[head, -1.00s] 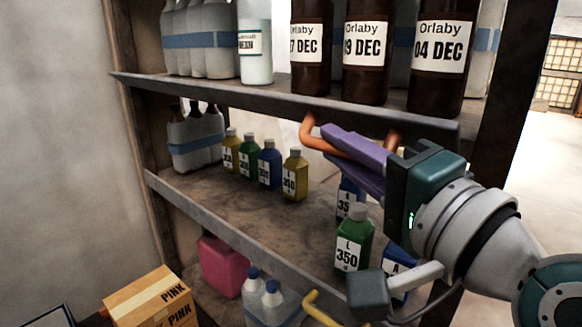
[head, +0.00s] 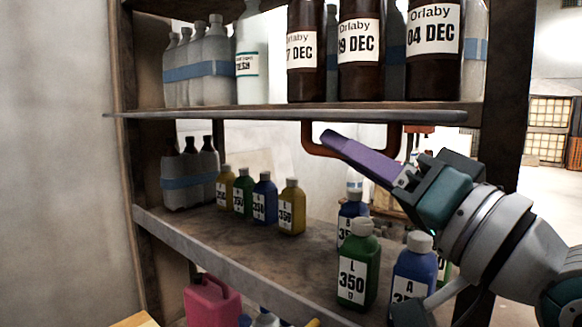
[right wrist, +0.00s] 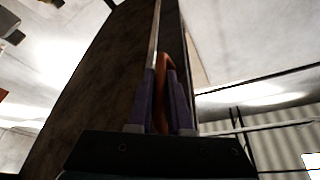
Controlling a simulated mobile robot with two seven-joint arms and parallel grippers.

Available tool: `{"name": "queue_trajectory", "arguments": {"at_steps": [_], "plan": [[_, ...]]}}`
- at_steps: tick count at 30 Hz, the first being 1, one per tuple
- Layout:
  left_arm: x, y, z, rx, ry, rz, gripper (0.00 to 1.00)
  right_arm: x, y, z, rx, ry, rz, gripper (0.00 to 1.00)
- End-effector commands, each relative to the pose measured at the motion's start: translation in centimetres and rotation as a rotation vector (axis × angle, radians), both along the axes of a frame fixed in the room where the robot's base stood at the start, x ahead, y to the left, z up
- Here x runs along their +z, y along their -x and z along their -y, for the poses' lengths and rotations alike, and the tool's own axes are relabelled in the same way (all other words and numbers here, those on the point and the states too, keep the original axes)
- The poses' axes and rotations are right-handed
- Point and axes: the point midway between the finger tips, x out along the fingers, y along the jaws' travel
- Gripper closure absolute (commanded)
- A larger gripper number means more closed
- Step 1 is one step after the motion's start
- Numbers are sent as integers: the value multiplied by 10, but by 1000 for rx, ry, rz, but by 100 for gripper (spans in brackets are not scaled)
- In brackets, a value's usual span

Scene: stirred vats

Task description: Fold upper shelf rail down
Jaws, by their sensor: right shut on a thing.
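The upper shelf rail (head: 270,114) is a long grey bar along the front of the upper shelf, seen almost edge-on and close to level in the head view. An orange-brown loop handle (head: 306,138) hangs below it. My right gripper (head: 328,137) reaches in from the right with its purple fingers at the handle. In the right wrist view the handle (right wrist: 162,85) sits between the two purple fingers, which are shut on it. The fingers hide part of the loop in the head view. My left gripper is not in view.
Brown bottles (head: 361,70) and grey bottles (head: 205,60) stand on the upper shelf above the rail. Small labelled bottles, including a green one (head: 357,285) and a blue one (head: 414,268), stand on the lower shelf below my right arm. A dark post closes the right side.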

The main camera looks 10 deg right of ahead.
Motion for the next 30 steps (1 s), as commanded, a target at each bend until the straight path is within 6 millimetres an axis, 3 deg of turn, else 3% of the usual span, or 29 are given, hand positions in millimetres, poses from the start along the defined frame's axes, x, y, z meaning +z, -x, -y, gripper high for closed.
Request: {"name": "queue_trajectory", "arguments": {"at_steps": [17,18,21,30], "plan": [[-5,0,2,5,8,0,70,0,-1,1,0,26,23,100],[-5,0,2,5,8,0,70,0,-1,1,0,26,23,80],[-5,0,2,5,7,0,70,0,-1,1,0,26,23,70],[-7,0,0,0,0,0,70,-3,2,2,0,25,21,70]]}}
